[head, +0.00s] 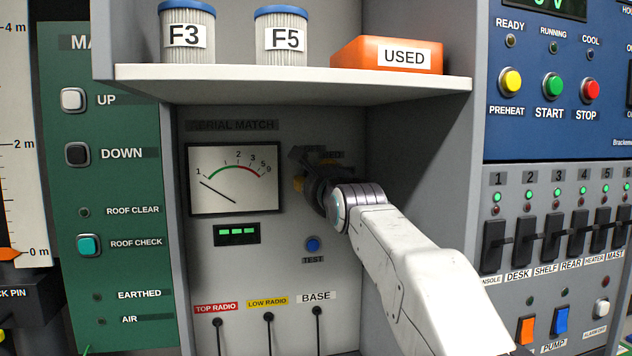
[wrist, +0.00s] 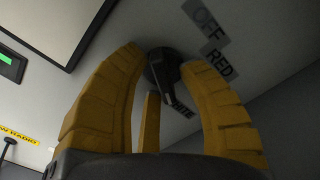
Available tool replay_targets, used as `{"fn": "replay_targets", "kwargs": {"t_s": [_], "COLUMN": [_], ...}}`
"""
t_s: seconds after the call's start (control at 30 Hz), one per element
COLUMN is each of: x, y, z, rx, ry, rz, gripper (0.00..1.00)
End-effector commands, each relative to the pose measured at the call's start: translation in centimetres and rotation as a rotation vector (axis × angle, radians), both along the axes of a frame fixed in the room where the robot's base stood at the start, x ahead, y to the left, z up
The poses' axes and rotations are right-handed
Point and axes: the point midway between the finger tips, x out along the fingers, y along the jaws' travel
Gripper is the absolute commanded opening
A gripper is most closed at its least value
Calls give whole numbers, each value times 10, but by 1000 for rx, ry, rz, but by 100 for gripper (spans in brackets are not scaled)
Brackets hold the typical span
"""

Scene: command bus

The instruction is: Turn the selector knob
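The selector knob (wrist: 163,68) is a dark round knob with a bar-shaped handle, seen in the wrist view on the grey panel. The labels OFF (wrist: 207,22), RED (wrist: 218,62) and WHITE (wrist: 181,108) stand to its right and below. The bar's lower end is by WHITE. My gripper (wrist: 163,60) has yellow fingers, curved and apart, with the tips on either side of the knob. The right fingertip looks very near the bar; I cannot tell whether it touches. In the head view my gripper (head: 308,178) is at the panel right of the meter, and my wrist hides most of the knob.
A shelf (head: 300,83) with two filters and an orange USED box (head: 388,55) overhangs the recess. The meter (head: 236,180) is left of the knob. A blue TEST button (head: 313,244) lies below it. The recess's right wall and a switch panel are close to my arm.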

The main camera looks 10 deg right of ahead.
Motion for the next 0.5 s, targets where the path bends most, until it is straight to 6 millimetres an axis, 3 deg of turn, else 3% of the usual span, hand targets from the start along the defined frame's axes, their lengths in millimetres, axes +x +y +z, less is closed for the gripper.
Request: {"fn": "replay_targets", "kwargs": {"t_s": [0.1,0.5], "x": [0,-7], "y": [0,0], "z": [0,0], "rx": [-1,-1], "ry": [1,2], "rz": [0,-1], "gripper": [45,45]}}
